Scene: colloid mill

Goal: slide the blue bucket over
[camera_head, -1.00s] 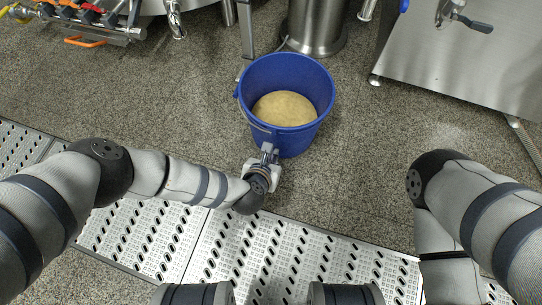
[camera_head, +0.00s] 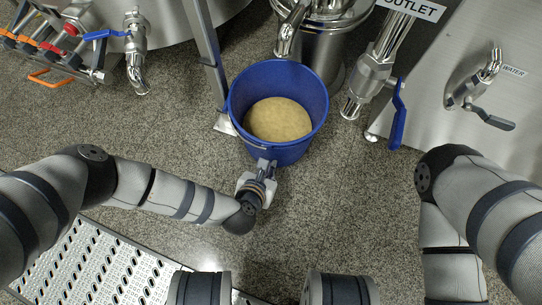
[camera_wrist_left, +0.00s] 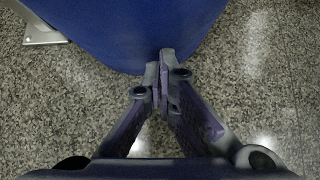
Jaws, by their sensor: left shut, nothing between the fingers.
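The blue bucket (camera_head: 284,152) stands upright on the speckled floor and holds a beige mass (camera_head: 277,120). In the head view my left gripper (camera_head: 264,165) is at the bucket's near side, its fingertips at the wall. In the left wrist view the bucket (camera_wrist_left: 120,30) fills the top, and my left gripper's fingers (camera_wrist_left: 162,75) are closed together, empty, against or very close to its wall. Whether they touch cannot be told for certain. My right arm shows at the right of the head view, but its gripper is out of sight.
A steel spout (camera_head: 289,32) hangs just behind the bucket's far rim. A metal leg (camera_head: 207,50) with a foot plate (camera_head: 226,123) stands close at its left. An outlet valve with a blue handle (camera_head: 397,115) is at the right. Perforated grating (camera_head: 95,262) lies at lower left.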

